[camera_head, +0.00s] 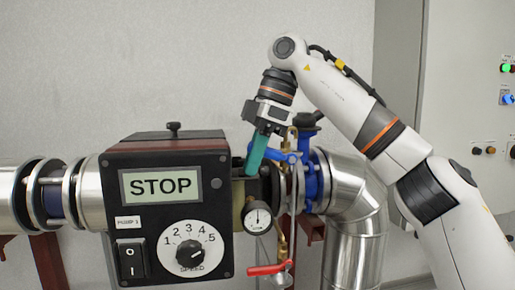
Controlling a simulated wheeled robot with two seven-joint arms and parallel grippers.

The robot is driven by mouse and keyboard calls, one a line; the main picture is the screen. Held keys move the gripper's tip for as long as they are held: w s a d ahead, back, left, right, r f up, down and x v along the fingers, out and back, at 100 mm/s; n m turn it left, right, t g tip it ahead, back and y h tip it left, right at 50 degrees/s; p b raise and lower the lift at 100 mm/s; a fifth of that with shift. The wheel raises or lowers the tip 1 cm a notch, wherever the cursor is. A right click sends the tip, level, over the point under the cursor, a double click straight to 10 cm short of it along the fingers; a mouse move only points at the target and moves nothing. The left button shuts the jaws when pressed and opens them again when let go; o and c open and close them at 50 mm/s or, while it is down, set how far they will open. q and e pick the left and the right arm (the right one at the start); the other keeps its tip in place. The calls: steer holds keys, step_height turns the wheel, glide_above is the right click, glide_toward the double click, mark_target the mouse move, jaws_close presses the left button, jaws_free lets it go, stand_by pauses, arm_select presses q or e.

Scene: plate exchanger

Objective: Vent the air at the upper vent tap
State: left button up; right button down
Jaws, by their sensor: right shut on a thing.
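The upper vent tap (292,138) is a small brass fitting on top of the pipework, right of the pump box, with a blue lever (287,156) reaching left. My right gripper (255,160) comes down from above with its teal fingers pointing down, at the left end of that lever. It is shut, apparently on the lever; the fingers hide the exact contact. My left gripper is out of view.
The black pump box (215,255) shows STOP and carries a speed dial (190,254). A pressure gauge (258,219) and a red-handled lower tap (270,269) sit beside it. A silver pipe elbow (352,205) stands right, a wall cabinet (465,75) behind.

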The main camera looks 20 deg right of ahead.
steer(key=shift+f+g+h, duration=0.3)
steer(key=shift+f+h, duration=0.65)
steer(key=shift+h, duration=0.25)
steer(key=shift+f, duration=0.1)
steer(key=c, duration=1.4)
jaws_free()
steer(key=shift+a, duration=0.1)
